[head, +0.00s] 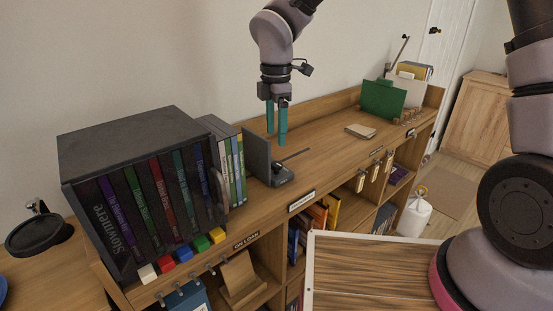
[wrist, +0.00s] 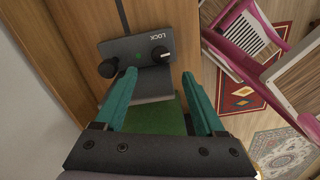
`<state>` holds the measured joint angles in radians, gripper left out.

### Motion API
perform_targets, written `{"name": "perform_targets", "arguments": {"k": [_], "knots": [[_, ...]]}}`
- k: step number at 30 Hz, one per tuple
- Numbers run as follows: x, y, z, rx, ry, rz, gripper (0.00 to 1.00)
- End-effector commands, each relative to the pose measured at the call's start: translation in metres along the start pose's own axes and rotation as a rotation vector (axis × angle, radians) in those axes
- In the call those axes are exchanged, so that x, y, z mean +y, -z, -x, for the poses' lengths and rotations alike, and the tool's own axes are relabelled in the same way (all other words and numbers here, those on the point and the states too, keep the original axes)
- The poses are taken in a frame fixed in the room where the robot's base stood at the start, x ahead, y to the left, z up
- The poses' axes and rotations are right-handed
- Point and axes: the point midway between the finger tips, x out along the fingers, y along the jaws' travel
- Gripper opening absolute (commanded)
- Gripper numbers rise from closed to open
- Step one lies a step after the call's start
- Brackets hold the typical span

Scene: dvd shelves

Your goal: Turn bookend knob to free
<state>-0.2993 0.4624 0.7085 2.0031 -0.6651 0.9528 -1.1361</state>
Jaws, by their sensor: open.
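The dark grey bookend stands on the shelf top in the head view, its upright plate (head: 257,153) beside the row of cases and its low base (head: 281,175) to the right. In the wrist view the base (wrist: 125,48) carries the word LOCK, a green mark, and a round black knob (wrist: 166,57) with a small white mark. A second black round part (wrist: 107,68) sits at its left end. My gripper (head: 277,143) points down above the bookend, apart from it. In the wrist view its teal fingers (wrist: 159,75) are open and empty, with the knob between and beyond their tips.
A black case box (head: 130,150) and upright cases (head: 225,160) stand left of the bookend. A thin rail runs right from its base. The shelf top to the right is mostly clear, with a small notebook (head: 360,131) and green folder (head: 383,99) farther off.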

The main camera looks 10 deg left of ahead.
Motion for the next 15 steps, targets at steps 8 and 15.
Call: {"name": "perform_targets", "arguments": {"k": [8,15], "knots": [[-0.002,0.000,-0.055,0.000,0.006,-0.002,0.72],[-0.001,0.000,-0.082,0.001,0.005,-0.005,0.72]]}}
